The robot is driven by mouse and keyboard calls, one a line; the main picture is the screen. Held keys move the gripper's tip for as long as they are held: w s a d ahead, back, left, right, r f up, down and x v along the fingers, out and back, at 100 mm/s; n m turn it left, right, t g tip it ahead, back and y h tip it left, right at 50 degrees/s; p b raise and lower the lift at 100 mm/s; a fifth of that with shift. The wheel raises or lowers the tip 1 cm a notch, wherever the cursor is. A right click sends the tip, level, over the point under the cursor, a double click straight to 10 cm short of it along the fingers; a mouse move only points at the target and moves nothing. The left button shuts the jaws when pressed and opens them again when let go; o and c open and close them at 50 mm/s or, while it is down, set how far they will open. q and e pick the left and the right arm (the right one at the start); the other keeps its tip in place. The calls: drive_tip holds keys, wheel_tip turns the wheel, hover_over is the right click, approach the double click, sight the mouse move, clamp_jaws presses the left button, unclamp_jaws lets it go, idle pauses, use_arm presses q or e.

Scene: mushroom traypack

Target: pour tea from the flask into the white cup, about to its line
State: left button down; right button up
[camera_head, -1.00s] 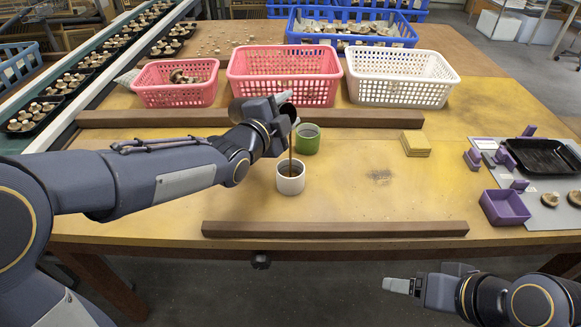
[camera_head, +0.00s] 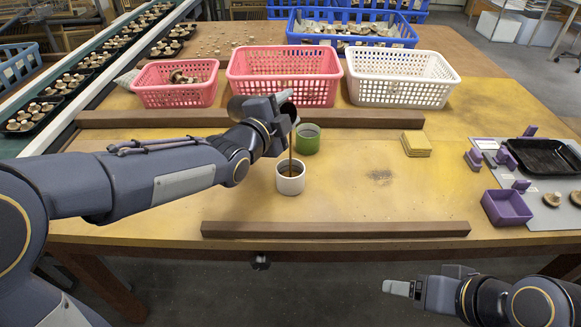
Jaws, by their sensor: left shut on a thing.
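The white cup (camera_head: 290,182) stands upright on the yellow table. A thin brown stream of tea (camera_head: 291,157) falls into it from above, and brown liquid shows inside. The cup's line cannot be made out. My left gripper (camera_head: 283,108) is above and behind the cup, shut on the flask (camera_head: 284,97). The flask is tilted and mostly hidden by the gripper; only a grey part shows. A green cup (camera_head: 307,140) stands just behind the white cup. My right gripper (camera_head: 400,288) is in front of the table, low at the right, apart from everything; its opening is unclear.
Wooden bars lie behind (camera_head: 250,118) and in front (camera_head: 335,229) of the cups. Two pink baskets (camera_head: 285,75) (camera_head: 176,84) and a white basket (camera_head: 402,79) stand at the back. Yellow pads (camera_head: 416,144), a purple box (camera_head: 506,208) and a black tray (camera_head: 545,157) are at the right.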

use_arm(q)
drive_tip(key=shift+r+m+t+b, duration=0.3)
drive_tip(key=shift+m+b, duration=0.1)
drive_tip(key=shift+b, duration=0.5)
idle(2.0)
idle(0.4)
drive_tip(key=shift+w+a+f+n+g, duration=0.1)
drive_tip(key=shift+f+n+g, duration=0.15)
drive_tip(key=shift+n, duration=0.35)
drive_tip(key=shift+f+n+g, duration=0.1)
drive_tip(key=shift+n+g, duration=0.15)
drive_tip(key=shift+n, duration=0.35)
